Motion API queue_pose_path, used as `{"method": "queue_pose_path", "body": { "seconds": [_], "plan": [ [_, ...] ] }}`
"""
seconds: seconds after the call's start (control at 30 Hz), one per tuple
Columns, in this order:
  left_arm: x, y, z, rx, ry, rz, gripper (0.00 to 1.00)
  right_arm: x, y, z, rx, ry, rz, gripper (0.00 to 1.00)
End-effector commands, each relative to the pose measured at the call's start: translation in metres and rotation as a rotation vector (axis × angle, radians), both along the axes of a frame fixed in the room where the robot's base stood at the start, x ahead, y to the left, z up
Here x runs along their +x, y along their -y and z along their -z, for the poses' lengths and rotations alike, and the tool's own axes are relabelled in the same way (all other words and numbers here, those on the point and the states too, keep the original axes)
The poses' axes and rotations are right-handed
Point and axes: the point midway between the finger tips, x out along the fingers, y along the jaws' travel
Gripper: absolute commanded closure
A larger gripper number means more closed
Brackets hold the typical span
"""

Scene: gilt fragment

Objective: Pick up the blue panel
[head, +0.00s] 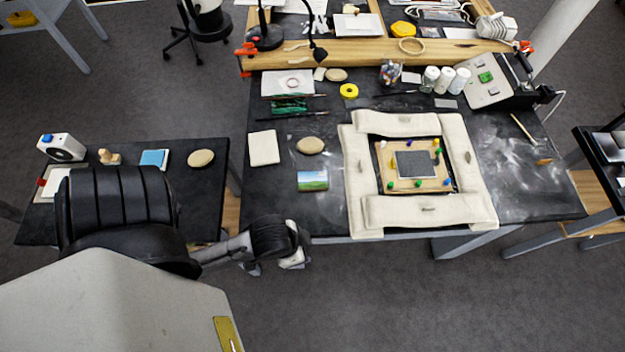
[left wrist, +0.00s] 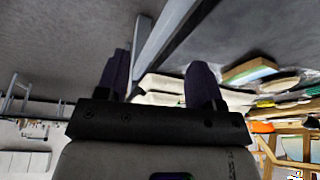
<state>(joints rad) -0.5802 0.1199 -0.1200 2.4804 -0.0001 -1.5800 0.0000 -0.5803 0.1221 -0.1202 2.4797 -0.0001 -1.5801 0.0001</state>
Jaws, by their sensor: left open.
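A small blue panel (head: 154,158) lies flat on the black side table at the left in the head view. My left gripper (head: 274,266) hangs in front of the big table's front left edge, to the right of the side table and well apart from the panel. In the left wrist view my left gripper (left wrist: 160,82) shows two dark fingers spread apart with nothing between them. I cannot make out the blue panel in that view. My right gripper is not in view.
The side table (head: 115,213) also holds a white device (head: 62,147), a wooden piece (head: 109,157) and an oval stone (head: 201,158). The big table carries a padded frame (head: 355,175) around a board, a landscape picture (head: 312,180) and a white block (head: 264,148).

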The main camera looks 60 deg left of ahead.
Motion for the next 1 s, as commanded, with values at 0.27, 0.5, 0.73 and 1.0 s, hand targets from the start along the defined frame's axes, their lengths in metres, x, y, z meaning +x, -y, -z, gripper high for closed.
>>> {"method": "queue_pose_path", "body": {
  "seconds": [0.27,0.5,0.73,1.0],
  "plan": [
    [0.0,0.0,0.0,0.0,0.0,0.0,0.12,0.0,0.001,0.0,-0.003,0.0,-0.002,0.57],
    [0.0,0.0,0.0,0.0,0.0,0.0,0.0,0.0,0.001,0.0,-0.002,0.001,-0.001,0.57],
    [0.019,0.0,-0.009,0.0,0.046,0.0,0.0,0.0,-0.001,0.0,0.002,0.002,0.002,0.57],
    [0.133,-0.012,-0.09,0.056,0.36,0.036,0.0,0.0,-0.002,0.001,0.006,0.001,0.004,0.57]
  ]
}}
